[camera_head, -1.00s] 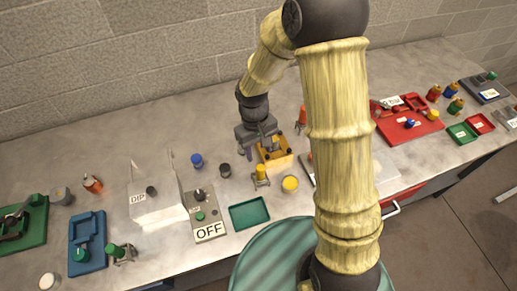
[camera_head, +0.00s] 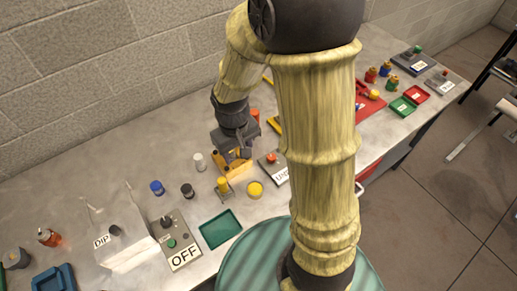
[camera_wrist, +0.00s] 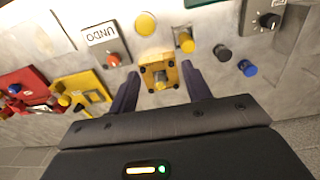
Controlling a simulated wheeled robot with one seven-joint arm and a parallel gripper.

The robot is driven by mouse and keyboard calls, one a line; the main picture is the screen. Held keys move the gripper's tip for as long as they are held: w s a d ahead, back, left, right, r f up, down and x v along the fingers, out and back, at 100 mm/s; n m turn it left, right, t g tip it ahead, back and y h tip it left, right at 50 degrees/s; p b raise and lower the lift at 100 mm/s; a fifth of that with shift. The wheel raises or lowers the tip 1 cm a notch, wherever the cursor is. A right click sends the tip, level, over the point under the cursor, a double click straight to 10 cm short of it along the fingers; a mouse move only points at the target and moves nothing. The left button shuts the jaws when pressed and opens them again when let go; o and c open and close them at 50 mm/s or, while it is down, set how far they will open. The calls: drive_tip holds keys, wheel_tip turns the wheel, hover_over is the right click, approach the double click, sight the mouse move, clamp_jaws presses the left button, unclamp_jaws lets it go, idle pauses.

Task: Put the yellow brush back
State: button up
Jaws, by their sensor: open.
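My gripper (camera_head: 238,155) is open over a yellow block (camera_head: 236,168) on the bench. In the wrist view its two dark fingers (camera_wrist: 160,70) lie on either side of the yellow block (camera_wrist: 158,57), which has a small upright knob in its middle and dark corner studs. No grip on it shows. A yellow-topped piece (camera_head: 222,183) stands in a small metal holder beside the block; it also shows in the wrist view (camera_wrist: 187,42). I cannot tell which yellow thing is the brush. A yellow tray with small parts (camera_wrist: 82,90) lies beyond.
A green tray (camera_head: 220,229) and an OFF switch box (camera_head: 175,240) are nearer. The wall is behind.

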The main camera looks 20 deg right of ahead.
drive_tip(key=s+d+r+m+t, duration=0.2)
drive_tip(key=s+d+r+m, duration=0.1)
drive_tip(key=s+d+r, duration=0.1)
drive_tip(key=shift+s+d+r, duration=0.3)
drive_tip(key=shift+s+d, duration=0.2)
drive_tip(key=shift+d, duration=0.5)
drive_tip(key=shift+o, duration=0.3)
idle(0.7)
